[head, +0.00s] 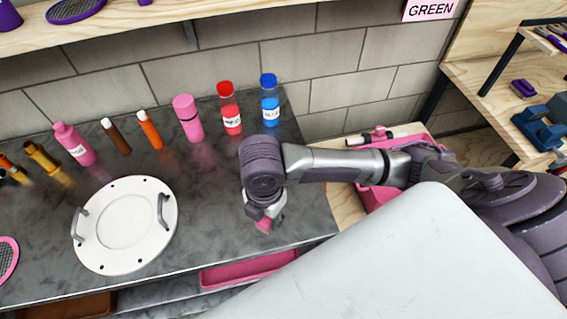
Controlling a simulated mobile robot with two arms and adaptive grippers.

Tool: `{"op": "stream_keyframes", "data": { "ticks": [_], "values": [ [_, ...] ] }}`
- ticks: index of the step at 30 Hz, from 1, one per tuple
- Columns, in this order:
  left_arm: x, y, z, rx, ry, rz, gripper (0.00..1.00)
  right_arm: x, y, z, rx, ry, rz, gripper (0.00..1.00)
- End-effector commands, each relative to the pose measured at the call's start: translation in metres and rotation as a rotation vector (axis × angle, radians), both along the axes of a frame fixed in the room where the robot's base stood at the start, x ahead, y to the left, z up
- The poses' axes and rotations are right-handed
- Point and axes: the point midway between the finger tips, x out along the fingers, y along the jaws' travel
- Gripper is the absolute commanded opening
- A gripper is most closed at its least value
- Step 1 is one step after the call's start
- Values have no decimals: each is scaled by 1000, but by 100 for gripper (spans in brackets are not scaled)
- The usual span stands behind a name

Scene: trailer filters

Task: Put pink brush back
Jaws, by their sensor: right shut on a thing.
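My right gripper (264,213) comes in from the right and points down over the dark counter, near its front right corner. It is shut on a small pink thing, which I take to be the pink brush (264,226). Only a bit of it shows below the fingers, and the wrist hides the rest. I cannot tell whether it touches the counter. My left gripper is not in view.
A white round plate with two handles (125,225) lies on the counter (215,200). Several bottles, including a red one (229,108) and a blue one (270,100), line the wall. A pink tray (245,270) sits below the front edge. A pink bin (372,197) stands right.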

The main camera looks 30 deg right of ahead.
Motion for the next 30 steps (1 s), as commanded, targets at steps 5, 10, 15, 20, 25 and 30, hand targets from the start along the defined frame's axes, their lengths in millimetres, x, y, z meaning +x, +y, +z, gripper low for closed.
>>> {"op": "stream_keyframes", "data": {
  "ticks": [5, 10, 15, 20, 25, 30],
  "values": [
    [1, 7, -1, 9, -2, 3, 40, 10, 0, -6, -1, -2, 20, 5],
    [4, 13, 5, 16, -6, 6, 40, 47, 1, -27, -3, -1, 17, 5],
    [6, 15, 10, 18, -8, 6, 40, 84, 2, -49, -2, -1, 18, 5],
    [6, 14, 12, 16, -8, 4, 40, 106, 2, -63, -1, -2, 20, 5],
    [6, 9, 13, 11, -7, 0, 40, 114, 3, -72, 0, -2, 21, 5],
    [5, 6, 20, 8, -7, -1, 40, 113, 2, -96, -3, 1, 19, 5]
  ]
}}
